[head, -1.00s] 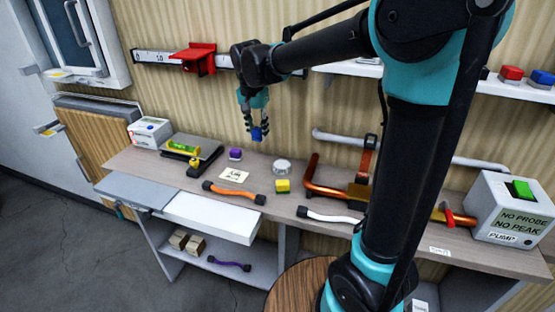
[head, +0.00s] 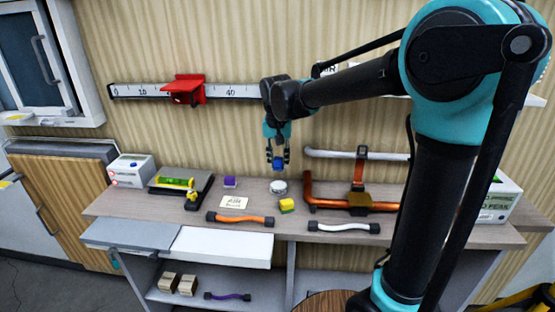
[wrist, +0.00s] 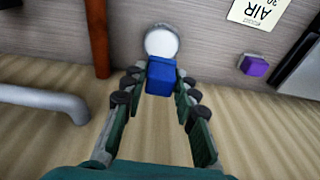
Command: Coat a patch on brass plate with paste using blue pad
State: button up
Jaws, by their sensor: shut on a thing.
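My gripper (head: 278,155) is shut on the blue pad (head: 278,165), which hangs low between the fingertips. The pad also shows between my gripper's fingers (wrist: 158,78) in the wrist view. A small round pot with a white top (head: 278,187), likely the paste, stands on the bench just below the pad. In the wrist view the white pot (wrist: 162,41) is just beyond the pad; I cannot tell whether they touch. A brass-coloured plate (head: 360,199) sits by the copper pipe, right of my gripper.
A yellow block (head: 287,205), a purple block (head: 230,182) and a paper note (head: 234,202) lie near the pot. Orange (head: 240,219) and white (head: 343,227) hoses lie along the front edge. A ruled rail (head: 235,91) runs behind.

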aim_at(278, 170)
jog(key=shift+f, duration=2.95)
jog(key=shift+f, duration=0.4)
jog(key=shift+r, duration=0.1)
jog(key=shift+r, duration=3.45)
